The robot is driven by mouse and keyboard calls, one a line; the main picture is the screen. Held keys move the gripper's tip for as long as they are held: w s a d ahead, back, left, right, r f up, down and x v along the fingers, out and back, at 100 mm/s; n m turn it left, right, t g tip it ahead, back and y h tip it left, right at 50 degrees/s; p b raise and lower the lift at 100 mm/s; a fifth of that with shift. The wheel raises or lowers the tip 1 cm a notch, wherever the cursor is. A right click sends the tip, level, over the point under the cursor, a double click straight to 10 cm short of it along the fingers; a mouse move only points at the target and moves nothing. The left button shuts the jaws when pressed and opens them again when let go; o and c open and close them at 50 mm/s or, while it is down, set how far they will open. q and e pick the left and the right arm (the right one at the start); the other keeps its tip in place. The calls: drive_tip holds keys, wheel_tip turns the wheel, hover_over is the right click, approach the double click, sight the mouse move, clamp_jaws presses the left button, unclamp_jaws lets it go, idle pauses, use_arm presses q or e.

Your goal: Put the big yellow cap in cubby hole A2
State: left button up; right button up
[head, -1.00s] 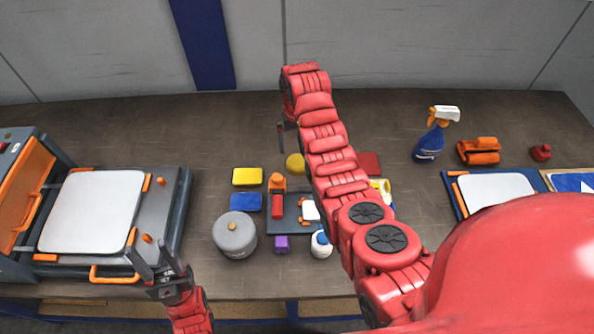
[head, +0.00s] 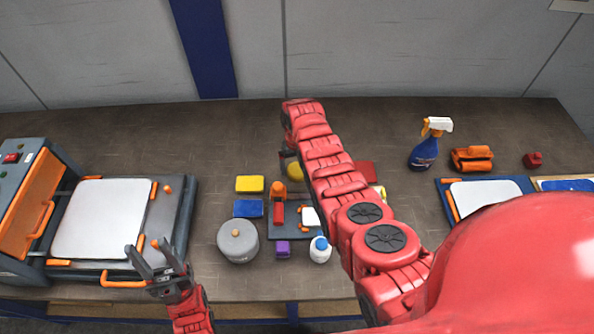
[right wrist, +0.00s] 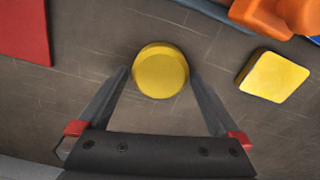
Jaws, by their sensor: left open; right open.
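The round yellow cap (right wrist: 160,69) lies on the bench, between the fingertips of my right gripper (right wrist: 160,76) in the right wrist view. The jaws are open, one finger on each side; I cannot tell whether they touch it. In the head view the cap (head: 294,171) is partly covered by my right arm, and most of the right gripper is hidden there. My left gripper (head: 148,246) is open and empty near the front of the left machine. I see no cubby holes in these views.
A yellow block (head: 250,184), a blue block (head: 248,208), a grey pot (head: 238,241) and a white bottle (head: 320,250) stand near the cap. A red piece (right wrist: 24,32) lies left of it in the wrist view. A spray bottle (head: 424,150) stands farther right.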

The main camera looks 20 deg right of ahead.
sight(297, 168)
drive_tip(key=c, duration=1.2)
drive_tip(key=shift+c, duration=0.2)
drive_tip(key=shift+r, duration=0.2)
drive_tip(key=shift+r+b, duration=0.45)
drive_tip(key=shift+r, duration=0.15)
wheel_tip(297, 168, up, 6)
drive_tip(key=b, duration=0.3)
wheel_tip(297, 168, up, 2)
drive_tip(key=shift+r+p, duration=0.2)
drive_tip(key=shift+p, duration=1.05)
drive_tip(key=shift+s+f, duration=0.1)
drive_tip(key=shift+s, duration=0.05)
